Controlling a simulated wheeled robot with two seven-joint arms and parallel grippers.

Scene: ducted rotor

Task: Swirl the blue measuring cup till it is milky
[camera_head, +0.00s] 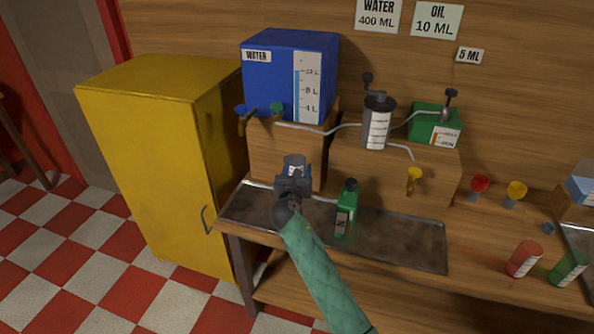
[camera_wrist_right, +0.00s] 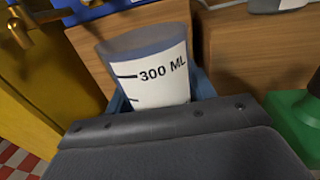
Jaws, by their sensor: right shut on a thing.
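The blue measuring cup (camera_head: 294,163) is held upright or nearly so above the metal tray, in front of the wooden box under the water tank. In the right wrist view the cup (camera_wrist_right: 150,75) shows a white scale panel marked 300 ML and a blue-grey upper part. My right gripper (camera_head: 294,180) is shut on the cup. In the wrist view, the dark gripper body hides the cup's lower part. I cannot tell whether the liquid inside is clear or milky. My left gripper is not in view.
A metal tray (camera_head: 400,245) lies on the bench, with a green bottle (camera_head: 346,210) standing right of my gripper. A blue water tank (camera_head: 275,75) is behind. A yellow cabinet (camera_head: 160,150) stands left. Red and green containers (camera_head: 524,259) are at right.

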